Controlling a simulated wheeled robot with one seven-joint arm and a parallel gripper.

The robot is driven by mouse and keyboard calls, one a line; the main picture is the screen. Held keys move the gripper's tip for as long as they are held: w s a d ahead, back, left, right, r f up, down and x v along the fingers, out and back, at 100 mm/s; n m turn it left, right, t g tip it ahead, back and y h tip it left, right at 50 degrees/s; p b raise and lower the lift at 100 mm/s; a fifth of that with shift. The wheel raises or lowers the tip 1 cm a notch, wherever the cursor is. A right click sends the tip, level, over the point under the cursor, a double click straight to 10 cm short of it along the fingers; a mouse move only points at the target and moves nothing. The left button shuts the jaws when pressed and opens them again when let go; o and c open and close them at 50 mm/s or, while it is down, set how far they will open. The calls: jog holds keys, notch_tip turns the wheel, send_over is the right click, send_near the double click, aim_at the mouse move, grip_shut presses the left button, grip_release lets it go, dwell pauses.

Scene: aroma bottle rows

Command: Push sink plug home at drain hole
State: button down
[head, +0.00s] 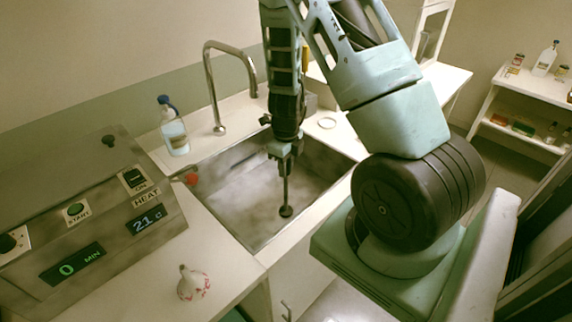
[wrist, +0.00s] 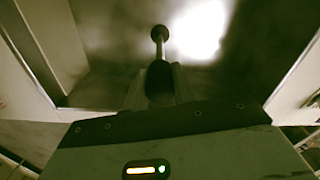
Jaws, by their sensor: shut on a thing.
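My gripper (head: 284,152) points down over the sink (head: 238,196) and is shut on the upper end of the sink plug (head: 286,211). The plug is a dark round disc on a thin upright rod. In the wrist view, the plug's disc (wrist: 159,33) shows at the far end of the rod, beyond my gripper (wrist: 160,80). The disc is low in the basin; I cannot tell whether it touches the floor. No drain hole can be made out; it may be hidden beneath the disc.
A curved metal tap (head: 212,90) and a blue-capped bottle (head: 173,127) stand behind the sink. A grey heating unit (head: 90,215) is at left, and a small white-and-red item (head: 192,283) is on the front counter. The sink walls surround my gripper.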

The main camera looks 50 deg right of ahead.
jog(key=shift+f, duration=0.35)
jog(key=c, duration=1.1)
grip_release()
jog(key=shift+r, duration=0.15)
notch_tip(320, 180, up, 17)
jog(key=shift+r+p, duration=0.1)
jog(key=shift+p, duration=0.75)
